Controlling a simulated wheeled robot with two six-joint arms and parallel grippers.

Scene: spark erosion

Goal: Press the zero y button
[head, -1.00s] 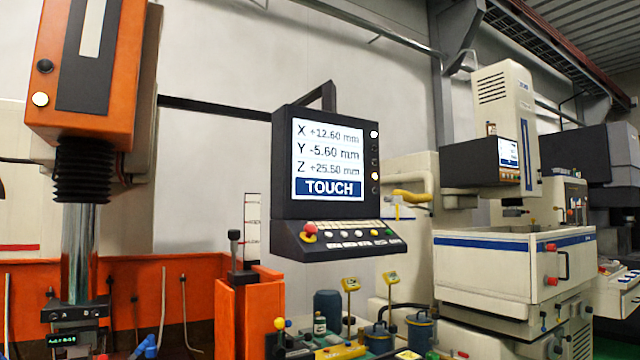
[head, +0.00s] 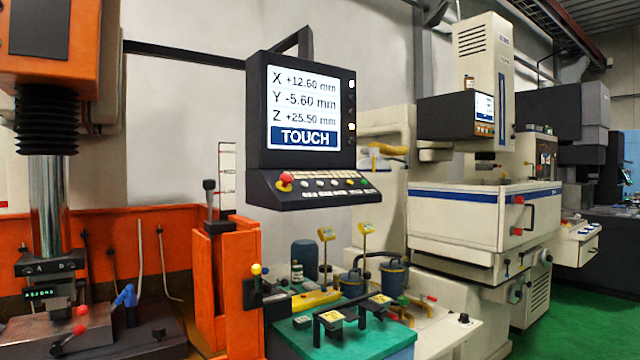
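The control panel (head: 312,202) hangs below a dark-framed screen (head: 305,105) in the upper middle of the head view. The screen reads X +12.60 mm, Y -5.60 mm, Z +25.50 mm and TOUCH. A red knob on a yellow base (head: 286,181) is at the panel's left end. A row of small white, yellow and green buttons (head: 334,183) runs to its right. The labels under the buttons are too small to read, so I cannot tell which is zero y. Neither of my grippers is in view.
An orange machine with a steel column (head: 46,205) and an orange tank wall (head: 228,285) stands at left. A green-topped bench (head: 375,335) with yellow-tagged holders is below the panel. A white machine (head: 470,215) stands right. Green floor (head: 575,300) is free at lower right.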

